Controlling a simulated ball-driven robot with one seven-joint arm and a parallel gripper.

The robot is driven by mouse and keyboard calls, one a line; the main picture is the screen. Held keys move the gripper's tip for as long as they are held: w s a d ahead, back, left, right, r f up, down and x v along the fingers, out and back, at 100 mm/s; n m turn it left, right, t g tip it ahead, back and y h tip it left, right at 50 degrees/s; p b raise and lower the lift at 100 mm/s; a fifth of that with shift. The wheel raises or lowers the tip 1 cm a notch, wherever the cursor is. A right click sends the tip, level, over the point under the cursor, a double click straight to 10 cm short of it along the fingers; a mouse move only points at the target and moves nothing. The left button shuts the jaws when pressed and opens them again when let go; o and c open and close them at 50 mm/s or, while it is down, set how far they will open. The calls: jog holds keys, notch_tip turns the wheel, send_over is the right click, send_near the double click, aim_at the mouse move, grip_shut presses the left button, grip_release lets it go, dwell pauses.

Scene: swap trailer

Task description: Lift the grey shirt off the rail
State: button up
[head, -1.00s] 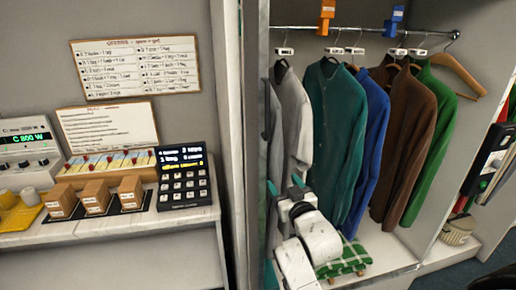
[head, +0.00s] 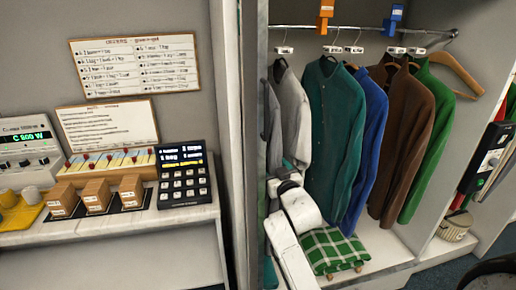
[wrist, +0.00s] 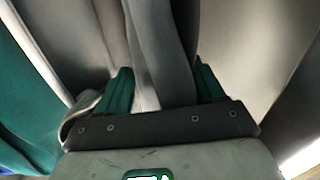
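The grey shirt (head: 296,118) hangs at the left end of the rail (head: 375,31), beside a teal shirt (head: 335,120). A darker grey strip shows at its left; I cannot tell whether it is the same shirt. My gripper (wrist: 161,88) is at the shirt's lower part, its fingertips mostly hidden in the head view. In the wrist view its two green fingers stand apart, with folds of grey cloth (wrist: 172,45) between and around them. The fingers do not look closed on the cloth.
Blue (head: 369,140), brown (head: 402,135) and green (head: 428,130) garments hang to the right, with an empty wooden hanger (head: 455,75). A green checked cloth (head: 335,250) lies on the wardrobe floor. The wardrobe's left post (head: 250,150) stands close to my arm.

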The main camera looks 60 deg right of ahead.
jog(key=c, duration=1.1)
jog(key=shift+r, duration=0.1)
jog(key=shift+r, duration=0.1)
